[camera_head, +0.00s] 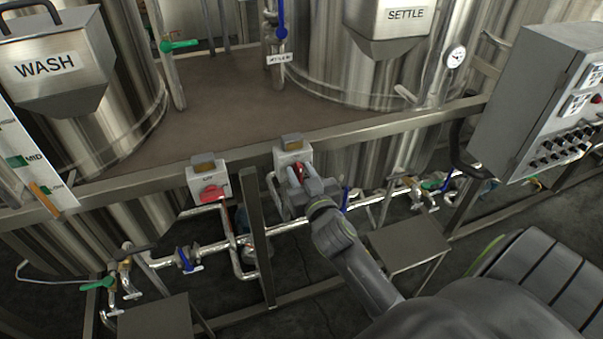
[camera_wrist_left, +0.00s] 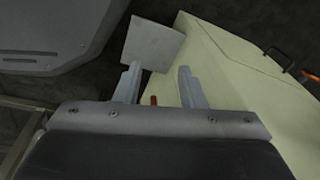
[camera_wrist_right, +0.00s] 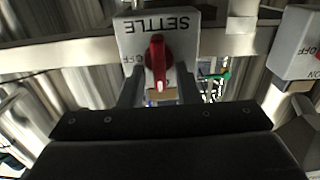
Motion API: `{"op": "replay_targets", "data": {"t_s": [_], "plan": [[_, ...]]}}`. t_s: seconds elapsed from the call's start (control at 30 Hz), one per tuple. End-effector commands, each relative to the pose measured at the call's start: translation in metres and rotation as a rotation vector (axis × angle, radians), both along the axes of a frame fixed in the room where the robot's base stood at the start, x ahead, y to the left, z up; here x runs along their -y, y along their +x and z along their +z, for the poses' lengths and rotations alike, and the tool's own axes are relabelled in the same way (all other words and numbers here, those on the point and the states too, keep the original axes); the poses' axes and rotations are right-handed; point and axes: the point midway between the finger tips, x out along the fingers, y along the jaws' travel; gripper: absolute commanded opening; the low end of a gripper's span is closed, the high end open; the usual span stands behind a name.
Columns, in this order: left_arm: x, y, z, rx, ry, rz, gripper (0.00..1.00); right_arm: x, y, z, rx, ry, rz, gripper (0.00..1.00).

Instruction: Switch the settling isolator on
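The settling isolator is a pale grey box (camera_head: 291,155) on the frame's front rail, in the middle of the head view. In the right wrist view the box (camera_wrist_right: 183,35) shows upside down, with the label SETTLE and an OFF mark at left. Its red rotary handle (camera_wrist_right: 157,58) stands upright in that picture. My right gripper (camera_wrist_right: 158,88) is open, with one finger on each side of the handle and gaps showing. In the head view the right gripper (camera_head: 300,180) partly hides the handle. My left gripper (camera_wrist_left: 158,78) is open and empty; it is outside the head view.
A second isolator box (camera_head: 206,172) with a red knob (camera_head: 211,194) is to the left on the same rail (camera_head: 140,180). Pipes and valves run below. The control panel (camera_head: 545,105) is at right. A pale panel (camera_wrist_left: 235,75) is near the left gripper.

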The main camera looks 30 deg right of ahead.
Motion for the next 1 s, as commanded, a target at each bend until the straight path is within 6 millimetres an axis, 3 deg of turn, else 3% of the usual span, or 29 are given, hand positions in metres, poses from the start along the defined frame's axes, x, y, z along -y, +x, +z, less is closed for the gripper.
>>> {"op": "replay_targets", "data": {"t_s": [0.3, 0.47, 1.0], "plan": [[0.0, 0.0, 0.0, 0.0, 0.0, 0.0, 0.36, 0.0, -0.001, 0.0, 0.0, 0.002, 0.0, 0.34], [0.0, 0.0, -0.003, 0.0, 0.0, 0.0, 0.36, -0.003, -0.013, -0.002, -0.001, 0.004, 0.0, 0.34], [0.0, 0.0, -0.014, 0.0, 0.0, 0.0, 0.36, -0.027, -0.115, -0.002, -0.003, 0.006, -0.003, 0.34]]}}
